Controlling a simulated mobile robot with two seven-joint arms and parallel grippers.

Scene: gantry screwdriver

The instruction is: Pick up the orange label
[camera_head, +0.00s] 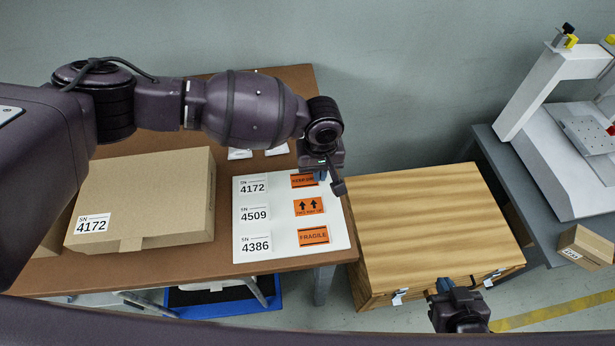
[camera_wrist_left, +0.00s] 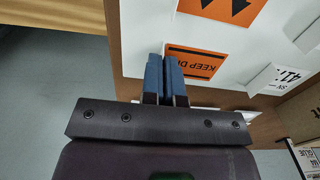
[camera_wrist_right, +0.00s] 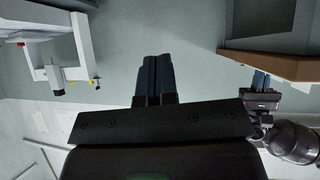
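Three orange labels lie in a column on a white board (camera_head: 275,222): the KEEP DRY label (camera_head: 303,181) at the top, the arrow label (camera_head: 308,207) in the middle and the FRAGILE label (camera_head: 314,236) at the bottom. My left gripper (camera_head: 321,176) is at the KEEP DRY label's right end. In the left wrist view its blue fingers (camera_wrist_left: 163,75) are together and overlap one end of the KEEP DRY label (camera_wrist_left: 205,64). I cannot tell whether they pinch or touch it. My right gripper (camera_head: 444,286) is by the wooden crate's front edge, its fingers (camera_wrist_right: 153,75) together and empty.
White number labels (camera_head: 255,214) lie left of the orange ones. A cardboard box (camera_head: 150,185) stands on the brown table (camera_head: 290,80), left of the board. The wooden crate (camera_head: 435,220) stands right of the table. A grey bench (camera_head: 500,165) with a white gantry machine (camera_head: 560,80) is further right.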

